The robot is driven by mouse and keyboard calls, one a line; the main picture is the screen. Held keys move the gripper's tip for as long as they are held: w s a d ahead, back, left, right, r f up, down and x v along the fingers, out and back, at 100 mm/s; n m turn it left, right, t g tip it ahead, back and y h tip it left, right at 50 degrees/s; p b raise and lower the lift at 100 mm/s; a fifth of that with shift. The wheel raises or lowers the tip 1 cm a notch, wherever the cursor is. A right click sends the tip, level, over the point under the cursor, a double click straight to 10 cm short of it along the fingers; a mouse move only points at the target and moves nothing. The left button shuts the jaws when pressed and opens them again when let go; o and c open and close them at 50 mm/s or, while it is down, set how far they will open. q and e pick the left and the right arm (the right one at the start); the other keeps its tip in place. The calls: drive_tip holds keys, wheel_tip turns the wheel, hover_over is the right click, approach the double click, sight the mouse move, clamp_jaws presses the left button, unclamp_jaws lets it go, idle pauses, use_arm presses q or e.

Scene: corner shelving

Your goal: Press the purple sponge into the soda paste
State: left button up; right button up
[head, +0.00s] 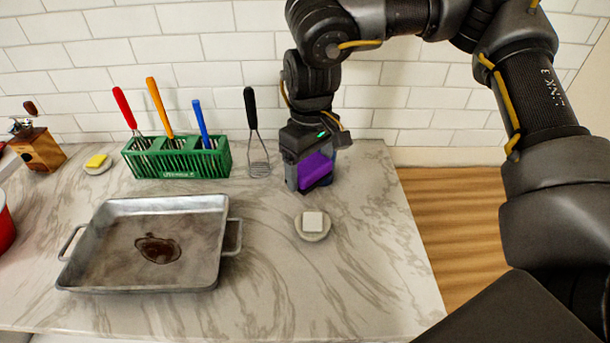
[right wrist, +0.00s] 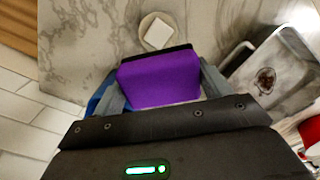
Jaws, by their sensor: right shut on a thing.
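The purple sponge (head: 317,168) is held in my right gripper (head: 312,172), low over the back right of the counter. In the right wrist view, the sponge (right wrist: 160,80) sits between both fingers and has a dark edge on its far side. I cannot tell whether it touches the counter. A small round dish with a white block (head: 312,221) stands in front of the gripper; it also shows beyond the sponge in the right wrist view (right wrist: 158,34). I cannot tell whether this white block is the soda paste. My left gripper is out of view.
A metal pan (head: 105,240) with a dark brown stain (head: 158,249) stands at front left. A green rack (head: 178,162) with utensils, a whisk (head: 258,160), a yellow block on a dish (head: 97,162) and a wooden grinder (head: 38,148) line the back. A blue object (right wrist: 98,98) is partly hidden beside the gripper.

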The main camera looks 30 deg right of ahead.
sight(312, 184)
drive_tip(key=n+p, duration=0.5)
drive_tip(key=shift+a+n+p, duration=0.1)
drive_tip(key=shift+n+p, duration=0.2)
drive_tip(key=shift+p, duration=0.05)
drive_tip(key=n+p, duration=0.1)
drive_tip(key=f+n+p, duration=0.1)
drive_tip(key=n, duration=0.1)
drive_tip(key=f+n+p, duration=0.1)
drive_tip(key=n+p, duration=0.1)
drive_tip(key=shift+w, duration=0.4)
drive_tip(key=n+p, duration=0.1)
drive_tip(key=n, duration=0.1)
drive_tip(key=s+f+n+p, duration=0.1)
drive_tip(key=n+p, duration=0.1)
drive_tip(key=f+n+p, duration=0.1)
drive_tip(key=n, duration=0.1)
drive_tip(key=shift+s+d+f, duration=0.15)
drive_tip(key=shift+s+d, duration=0.05)
drive_tip(key=shift+d, duration=0.05)
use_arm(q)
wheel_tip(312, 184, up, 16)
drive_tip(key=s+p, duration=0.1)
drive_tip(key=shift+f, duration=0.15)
use_arm(e)
drive_tip(key=n, duration=0.1)
drive_tip(key=f+n, duration=0.1)
drive_tip(key=shift+s+d+f+n, duration=0.15)
drive_tip(key=shift+s+f+n, duration=0.05)
drive_tip(key=shift+f+n, duration=0.1)
